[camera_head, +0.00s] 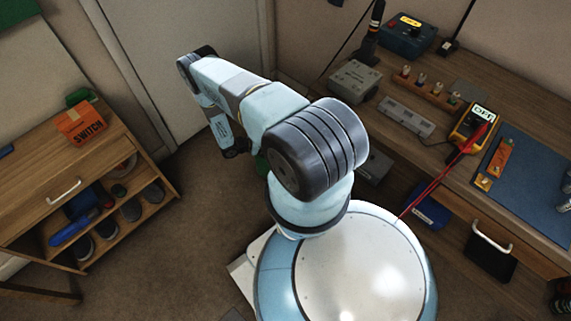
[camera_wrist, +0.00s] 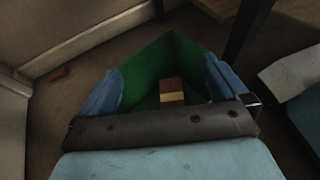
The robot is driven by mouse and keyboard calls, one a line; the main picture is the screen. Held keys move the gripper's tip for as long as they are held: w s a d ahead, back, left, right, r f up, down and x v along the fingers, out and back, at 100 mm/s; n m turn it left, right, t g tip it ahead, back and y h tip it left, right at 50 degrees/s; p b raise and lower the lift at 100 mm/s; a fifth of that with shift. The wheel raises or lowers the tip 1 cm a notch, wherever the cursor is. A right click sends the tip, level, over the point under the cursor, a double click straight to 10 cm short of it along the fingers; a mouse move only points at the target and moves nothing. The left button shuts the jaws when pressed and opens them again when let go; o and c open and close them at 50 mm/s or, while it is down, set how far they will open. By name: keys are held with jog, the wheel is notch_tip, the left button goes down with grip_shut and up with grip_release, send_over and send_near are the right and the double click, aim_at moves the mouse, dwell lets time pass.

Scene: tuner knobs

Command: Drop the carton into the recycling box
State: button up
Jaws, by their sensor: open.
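In the wrist view a green box (camera_wrist: 172,52), which looks like the recycling box, stands open on the floor below my gripper (camera_wrist: 163,82). A small brown and cream block (camera_wrist: 172,90), which looks like the carton, is inside the green box, between and beyond my fingers in the picture. My two blue fingers are wide apart, with nothing held between them. In the head view my arm reaches down and hides most of the green box; only a green sliver (camera_head: 262,163) shows beside the arm. The carton is hidden there.
An orange box marked SWITCH (camera_head: 82,122) sits on the wooden shoe cabinet (camera_head: 35,165) at left. The workbench (camera_head: 535,105) at right holds a meter (camera_head: 472,122) and other tools. Open floor (camera_head: 190,225) lies between the furniture.

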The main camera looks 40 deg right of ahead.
jog(key=shift+v, duration=2.7)
jog(key=w+a+r+m+y, duration=0.15)
jog(key=w+r, duration=0.25)
jog(key=r, duration=0.9)
jog(key=w+a+r+m+y, duration=0.1)
jog(key=w+r+m, duration=0.25)
jog(key=r, duration=0.85)
jog(key=w+a+r+m+y, duration=0.2)
jog(key=w+r, duration=0.2)
jog(key=r, duration=0.9)
notch_tip(320, 180, up, 13)
jog(key=s+a+m+y, duration=0.2)
jog(key=s+a+r+m+t+y, duration=0.1)
jog(key=s+a+r+m+t, duration=0.1)
jog(key=s+r, duration=0.7)
jog(key=s+a+r+m+t+y, duration=0.2)
jog(key=s+r, duration=0.3)
jog(key=r, duration=0.8)
jog(key=s+a+r+m+t+y, duration=0.1)
jog(key=s+a+r+t, duration=0.1)
jog(key=s, duration=0.8)
jog(key=s+a+r+m+t+y, duration=0.1)
jog(key=s+a+r+t+y, duration=0.1)
jog(key=s+r, duration=0.4)
jog(key=s+a, duration=0.1)
jog(key=s, duration=0.3)
jog(key=shift+a+t, duration=0.4)
